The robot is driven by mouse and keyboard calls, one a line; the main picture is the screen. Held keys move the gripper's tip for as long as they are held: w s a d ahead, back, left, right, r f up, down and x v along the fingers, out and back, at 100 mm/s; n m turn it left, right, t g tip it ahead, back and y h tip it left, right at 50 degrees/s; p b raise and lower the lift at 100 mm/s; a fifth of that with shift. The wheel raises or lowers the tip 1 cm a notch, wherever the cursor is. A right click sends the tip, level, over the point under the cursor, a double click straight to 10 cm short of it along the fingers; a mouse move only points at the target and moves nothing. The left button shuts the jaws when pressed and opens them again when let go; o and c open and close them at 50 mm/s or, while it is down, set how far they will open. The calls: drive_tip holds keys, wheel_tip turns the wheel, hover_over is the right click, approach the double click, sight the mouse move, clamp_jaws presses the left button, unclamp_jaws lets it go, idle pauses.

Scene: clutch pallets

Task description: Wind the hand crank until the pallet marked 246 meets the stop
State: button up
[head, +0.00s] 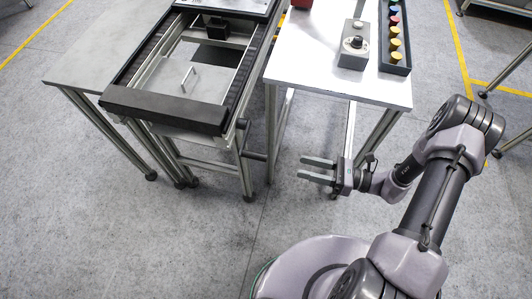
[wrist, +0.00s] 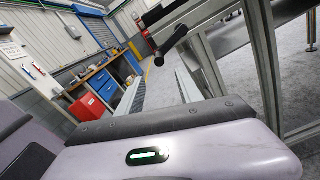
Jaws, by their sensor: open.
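A conveyor frame with two dark side rails (head: 238,92) stands left of centre in the head view. A thick black bar (head: 165,108) crosses its near end; I cannot tell if it is the stop. A dark-edged plate (head: 228,6), perhaps a pallet, lies at its far end, cut off by the picture edge; no number is readable. A short dark cylinder (head: 254,155), possibly the crank's grip, sticks out low on the frame's right side. A black cylinder also shows in the wrist view (wrist: 172,40). My gripper (head: 303,169) is open and empty, right of that cylinder and apart from it.
A white table (head: 308,75) stands right of the frame, with a grey knob box (head: 353,47) and a tray (head: 396,67) of several coloured buttons. A grey side table (head: 85,65) adjoins the left. Table legs stand near my gripper. The floor in front is clear.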

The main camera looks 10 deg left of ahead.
sight(258, 157)
drive_tip(key=a+b, duration=0.1)
drive_tip(key=a, duration=0.4)
drive_tip(key=a+b, duration=0.1)
drive_tip(key=a, duration=0.4)
drive_tip(key=w+a+b, duration=0.1)
drive_tip(key=a, duration=0.4)
clamp_jaws()
idle(0.7)
